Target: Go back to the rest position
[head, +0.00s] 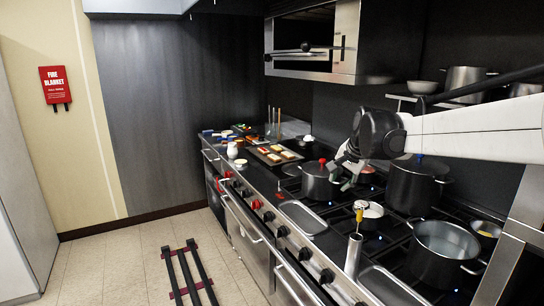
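My arm reaches in from the right edge, over the stove. My gripper (342,174) hangs at its end, above and beside a lidded pot (316,184) with a red knob. Its two fingertips look spread apart, and I see nothing held between them. The gripper is small in this view, and whether it touches the pot cannot be told.
The stove holds a large dark pot (414,190), an open pot (444,252) and a small white-topped pot (369,214). A tray of food (273,154) lies farther back. A shelf (428,99) holds pots above. A dark rack (188,272) lies on the floor.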

